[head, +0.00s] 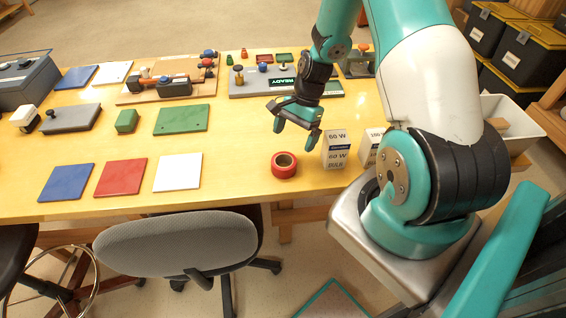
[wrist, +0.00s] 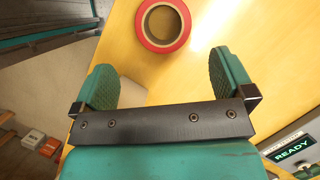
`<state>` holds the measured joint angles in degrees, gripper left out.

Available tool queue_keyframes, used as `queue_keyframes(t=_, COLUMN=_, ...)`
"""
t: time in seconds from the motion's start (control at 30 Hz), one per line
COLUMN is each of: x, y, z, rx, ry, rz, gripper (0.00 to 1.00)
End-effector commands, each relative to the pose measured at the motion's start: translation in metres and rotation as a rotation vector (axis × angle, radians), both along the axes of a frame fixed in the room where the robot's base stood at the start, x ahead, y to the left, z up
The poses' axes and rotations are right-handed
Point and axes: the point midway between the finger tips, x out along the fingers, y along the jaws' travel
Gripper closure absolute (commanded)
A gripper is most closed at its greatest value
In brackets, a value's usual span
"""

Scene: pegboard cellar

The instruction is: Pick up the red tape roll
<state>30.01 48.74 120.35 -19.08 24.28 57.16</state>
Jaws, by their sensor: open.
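The red tape roll (head: 276,171) lies flat on the yellow table (head: 236,182) near its front edge, left of the bulb boxes. In the wrist view the red tape roll (wrist: 147,40) shows whole at the top, its open core facing the camera, ahead of the fingers. My gripper (head: 297,142) hangs above the table, a little above and behind the roll. In the wrist view my gripper (wrist: 166,76) is open, with its two green fingers spread wide and nothing between them. The gripper and the roll are apart.
Bulb boxes (head: 336,150) stand close right of the roll. A white tile (head: 178,172), a red tile (head: 120,177) and a blue tile (head: 66,182) lie to the left. A READY display panel (head: 282,82) is behind. A grey chair (head: 178,240) stands at the front edge.

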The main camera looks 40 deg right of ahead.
Motion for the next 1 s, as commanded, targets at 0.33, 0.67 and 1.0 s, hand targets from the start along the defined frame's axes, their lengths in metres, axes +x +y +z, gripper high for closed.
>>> queue_keyframes(t=0.33, x=-0.002, y=0.016, z=-0.035, rx=0.0, ry=-0.001, rz=0.002, gripper=0.0)
queue_keyframes(t=0.67, x=0.0, y=0.035, z=-0.07, rx=0.001, ry=0.001, rz=0.001, gripper=0.0)
queue_keyframes(t=1.0, x=0.0, y=0.038, z=-0.08, rx=-0.001, ry=-0.002, rz=0.001, gripper=0.0)
